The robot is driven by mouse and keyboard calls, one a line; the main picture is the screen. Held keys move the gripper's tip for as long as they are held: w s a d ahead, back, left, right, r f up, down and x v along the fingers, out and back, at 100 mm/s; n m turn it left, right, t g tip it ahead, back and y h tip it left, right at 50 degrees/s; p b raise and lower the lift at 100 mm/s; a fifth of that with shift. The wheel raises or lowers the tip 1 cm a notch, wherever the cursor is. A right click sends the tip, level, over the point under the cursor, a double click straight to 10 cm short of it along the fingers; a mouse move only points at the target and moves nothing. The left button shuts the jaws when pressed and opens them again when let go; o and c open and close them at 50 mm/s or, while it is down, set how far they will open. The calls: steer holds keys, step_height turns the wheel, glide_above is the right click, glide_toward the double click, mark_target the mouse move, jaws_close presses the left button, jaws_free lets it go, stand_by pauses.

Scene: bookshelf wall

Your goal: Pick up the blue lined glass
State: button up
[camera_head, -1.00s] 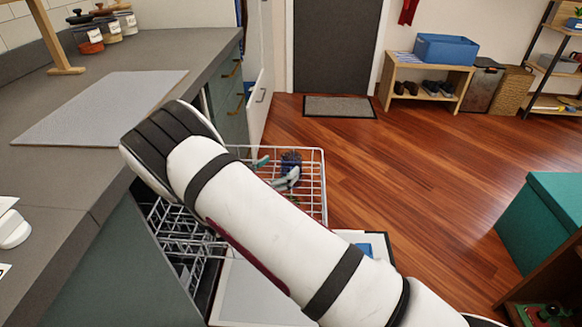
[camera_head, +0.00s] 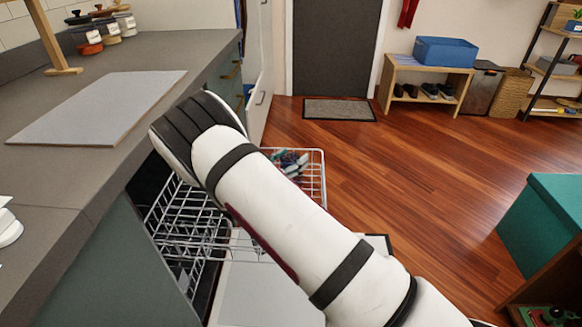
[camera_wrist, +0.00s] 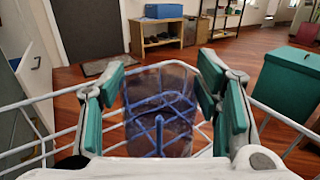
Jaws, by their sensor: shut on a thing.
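The blue lined glass (camera_wrist: 158,112) is see-through with crossing blue lines. It appears upright in the middle of the wrist view, between the green pads of my gripper (camera_wrist: 162,90). My gripper is shut on it, with pads on its left and right sides. In the head view my gripper (camera_head: 291,161) shows small over the far part of the white wire dishwasher rack (camera_head: 325,180). The glass cannot be made out clearly there. My forearm hides part of the rack.
The grey counter (camera_head: 190,62) with a light mat (camera_head: 98,105) runs along the left. Rack wires surround the gripper. The open wooden floor (camera_head: 420,170) lies to the right, with a teal box (camera_head: 545,215) at the right edge. A shoe bench (camera_head: 430,82) stands at the back.

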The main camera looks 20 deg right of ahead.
step_height(320, 180, up, 10)
steer(key=p, duration=0.3)
step_height(320, 180, up, 8)
steer(key=p, duration=0.5)
steer(key=shift+r, duration=0.25)
stand_by(0.8)
steer(key=shift+s, duration=0.1)
steer(key=s+p, duration=0.2)
steer(key=s, duration=2.1)
steer(key=r+n+t+y+p, duration=0.1)
steer(key=r+p, duration=0.2)
steer(key=p, duration=0.2)
steer(key=r+n+t+y+p, duration=0.2)
steer(key=r+p, duration=0.1)
steer(key=p, duration=0.2)
steer(key=r+n+t+y+p, duration=0.1)
steer(key=r+y+p, duration=0.1)
steer(key=r+p, duration=0.1)
steer(key=shift+w+d+n+t+p, duration=0.1)
steer(key=shift+d+n+t+p, duration=0.2)
steer(key=shift+p, duration=0.6)
steer(key=shift+a, duration=0.1)
